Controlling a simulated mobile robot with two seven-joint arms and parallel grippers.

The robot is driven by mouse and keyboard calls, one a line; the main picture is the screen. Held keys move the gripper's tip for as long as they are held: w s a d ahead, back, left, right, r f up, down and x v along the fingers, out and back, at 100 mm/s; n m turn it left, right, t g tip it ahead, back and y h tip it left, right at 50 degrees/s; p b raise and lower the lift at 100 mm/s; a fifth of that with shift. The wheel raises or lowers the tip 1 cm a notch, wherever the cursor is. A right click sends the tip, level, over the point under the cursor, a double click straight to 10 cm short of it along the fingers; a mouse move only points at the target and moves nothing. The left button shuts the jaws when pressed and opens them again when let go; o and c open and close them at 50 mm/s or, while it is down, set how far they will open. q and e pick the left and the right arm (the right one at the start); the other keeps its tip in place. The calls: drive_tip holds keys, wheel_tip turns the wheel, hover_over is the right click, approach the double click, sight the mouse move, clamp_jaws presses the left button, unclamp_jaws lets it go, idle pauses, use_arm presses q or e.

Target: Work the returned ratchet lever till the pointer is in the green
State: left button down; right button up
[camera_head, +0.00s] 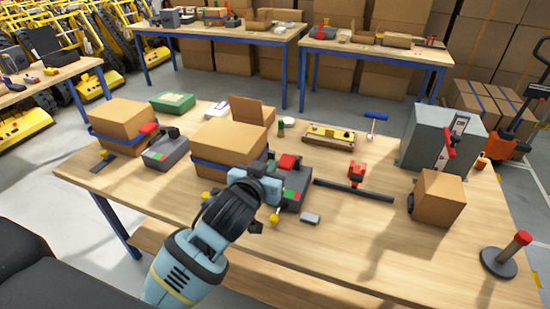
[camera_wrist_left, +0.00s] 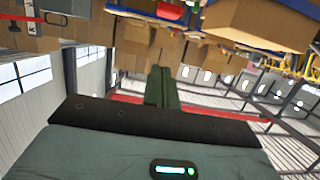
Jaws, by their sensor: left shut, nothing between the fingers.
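A cardboard box (camera_head: 229,146) with a blue strap stands mid-table. At its right is a dark grey ratchet unit (camera_head: 296,193) with a red block (camera_head: 289,162) and a green patch. My left gripper (camera_head: 270,182) is in front of this unit and hides part of it; I cannot tell whether they touch. In the left wrist view the fingers (camera_wrist_left: 163,87) are together, with nothing between them. A similar grey unit (camera_head: 166,153) with a red lever (camera_head: 148,129) stands beside the left strapped box (camera_head: 123,122). I cannot make out a pointer on either unit. My right gripper is not in view.
To the right are a dark bar with a red clamp (camera_head: 357,175), a small carton (camera_head: 437,198), a grey cabinet (camera_head: 425,135) with a red handle and a round-based red-topped post (camera_head: 499,261). A small grey block (camera_head: 310,219) lies near the front.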

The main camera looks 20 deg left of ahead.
use_arm(q)
drive_tip(key=shift+s, duration=0.2)
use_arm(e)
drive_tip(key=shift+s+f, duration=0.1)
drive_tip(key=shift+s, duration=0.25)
use_arm(q)
drive_tip(key=shift+w, duration=0.1)
hover_over(291, 162)
drive_tip(key=s+a, duration=0.1)
drive_tip(key=s, duration=0.3)
wheel_tip(291, 162, down, 2)
drive_tip(key=f, duration=0.1)
drive_tip(key=shift+w+f+b, duration=0.1)
drive_tip(key=shift+f+b, duration=0.2)
drive_tip(key=shift+f, duration=1.4)
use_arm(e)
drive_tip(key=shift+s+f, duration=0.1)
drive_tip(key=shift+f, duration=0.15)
